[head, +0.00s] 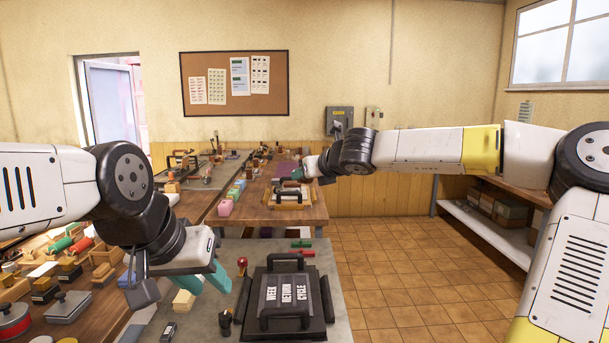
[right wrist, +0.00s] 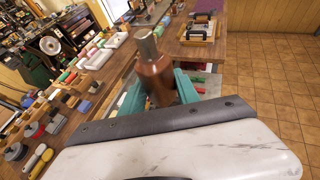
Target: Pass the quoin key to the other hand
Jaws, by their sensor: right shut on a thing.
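The quoin key (right wrist: 155,72) shows in the right wrist view as a brown wooden handle with a grey metal end pointing up and away. My right gripper (right wrist: 158,90) is shut on the handle, with a teal finger on each side. In the head view my right gripper (head: 300,172) is far out over the back table, small and partly hidden by its own wrist. My left gripper (head: 218,278) hangs over the near bench at lower left, teal finger downward. It is well apart from the key. Its finger gap does not show clearly.
A black press form (head: 290,295) reading "WEEK RETURN CYCLE" lies on the grey near bench. A stamp with a red knob (head: 242,265) stands beside it. Blocks, rollers and a red tin (head: 14,318) crowd the left table. The tiled floor (head: 400,265) at right is clear.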

